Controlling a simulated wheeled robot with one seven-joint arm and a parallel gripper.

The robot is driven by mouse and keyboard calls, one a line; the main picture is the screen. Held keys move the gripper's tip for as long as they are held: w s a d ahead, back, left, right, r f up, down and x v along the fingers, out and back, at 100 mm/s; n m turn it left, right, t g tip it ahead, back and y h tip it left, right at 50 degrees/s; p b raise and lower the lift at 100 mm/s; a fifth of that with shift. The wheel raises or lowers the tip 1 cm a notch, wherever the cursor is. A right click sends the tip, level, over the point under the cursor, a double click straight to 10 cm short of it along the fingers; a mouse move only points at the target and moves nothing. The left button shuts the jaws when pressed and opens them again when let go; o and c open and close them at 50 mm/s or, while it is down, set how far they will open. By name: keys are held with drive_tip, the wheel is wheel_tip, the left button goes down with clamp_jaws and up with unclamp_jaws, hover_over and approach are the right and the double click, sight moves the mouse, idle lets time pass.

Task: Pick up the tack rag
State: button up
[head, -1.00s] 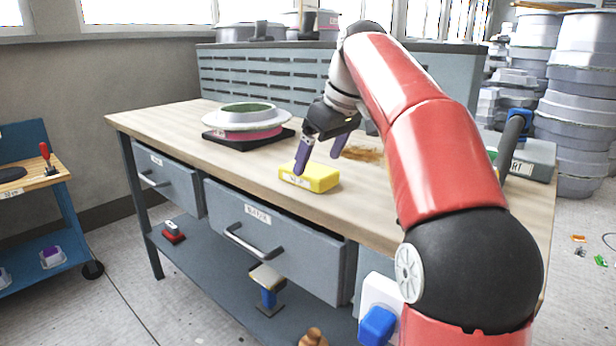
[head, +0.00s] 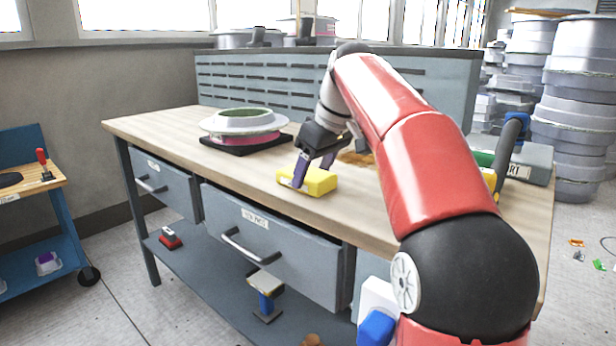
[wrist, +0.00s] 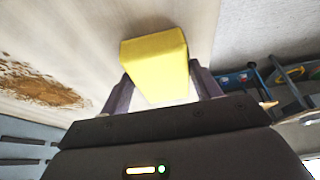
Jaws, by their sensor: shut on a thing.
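The tack rag (head: 318,181) is a yellow block-like piece near the front edge of the wooden workbench top (head: 165,122). My gripper (head: 313,172) is shut on it, with one purple finger in front of the yellow face in the head view. In the wrist view the yellow tack rag (wrist: 155,65) sits between the two purple fingers (wrist: 160,92), one on each side. I cannot tell whether it still touches the bench top.
A round mould (head: 242,124) stands on a black base at the back left of the bench. A brown stain (wrist: 42,88) marks the bench top beside the gripper. A grey drawer (head: 270,235) sits below the front edge. Stacked moulds (head: 575,100) stand at the far right.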

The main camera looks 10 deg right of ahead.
sight(313, 174)
drive_tip(key=shift+r, duration=0.1)
wheel_tip(313, 174, up, 10)
drive_tip(key=p, duration=0.1)
idle(0.6)
